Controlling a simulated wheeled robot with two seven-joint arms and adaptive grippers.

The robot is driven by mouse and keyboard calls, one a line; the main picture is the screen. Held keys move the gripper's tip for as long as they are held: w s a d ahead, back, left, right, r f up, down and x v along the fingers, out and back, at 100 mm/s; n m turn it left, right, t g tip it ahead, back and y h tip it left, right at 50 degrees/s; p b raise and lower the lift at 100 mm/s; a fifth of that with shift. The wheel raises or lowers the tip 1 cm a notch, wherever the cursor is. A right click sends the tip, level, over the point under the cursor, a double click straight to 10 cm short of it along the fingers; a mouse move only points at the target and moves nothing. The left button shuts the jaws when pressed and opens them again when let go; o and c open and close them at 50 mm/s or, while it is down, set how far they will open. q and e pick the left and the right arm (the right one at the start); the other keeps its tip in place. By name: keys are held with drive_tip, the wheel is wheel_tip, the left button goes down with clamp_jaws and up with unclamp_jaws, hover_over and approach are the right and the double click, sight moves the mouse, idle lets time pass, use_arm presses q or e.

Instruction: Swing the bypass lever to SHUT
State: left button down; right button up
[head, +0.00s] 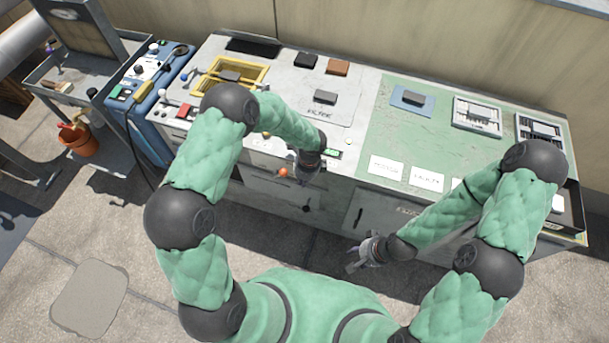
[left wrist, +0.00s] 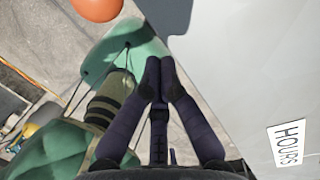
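An orange ball knob (head: 283,172), which looks like the lever's end, stands out from the front of the grey bench, left of my left gripper. It also shows at the top edge of the left wrist view (left wrist: 97,9); its shaft is not clearly seen. My left gripper (head: 303,178) hangs at the bench front just right of the knob, apart from it. In the left wrist view its dark fingers (left wrist: 160,70) meet at the tips with nothing visible between them. No SHUT marking is readable. My right gripper (head: 354,257) is empty and looks open, low before the bench.
The bench top holds a yellow tray (head: 255,70), a blue mat (head: 396,101) and several dark blocks. A blue cabinet (head: 150,118) and an orange bucket (head: 78,143) stand at left. A HOURS label (left wrist: 289,144) shows in the left wrist view.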

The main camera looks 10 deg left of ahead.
sight(280, 171)
use_arm(q)
drive_tip(key=shift+w+a+r, duration=0.15)
drive_tip(key=shift+a+r, duration=0.05)
drive_tip(key=shift+a, duration=0.4)
drive_tip(key=shift+w+a+r, duration=0.15)
drive_tip(key=shift+a+r, duration=0.05)
drive_tip(key=shift+a, duration=0.35)
drive_tip(key=shift+w+a+r, duration=0.15)
drive_tip(key=shift+a+r, duration=0.05)
drive_tip(key=shift+a, duration=0.4)
drive_tip(key=shift+a+r+h+p, duration=0.3)
drive_tip(key=shift+h+p, duration=0.1)
drive_tip(key=shift+p, duration=0.2)
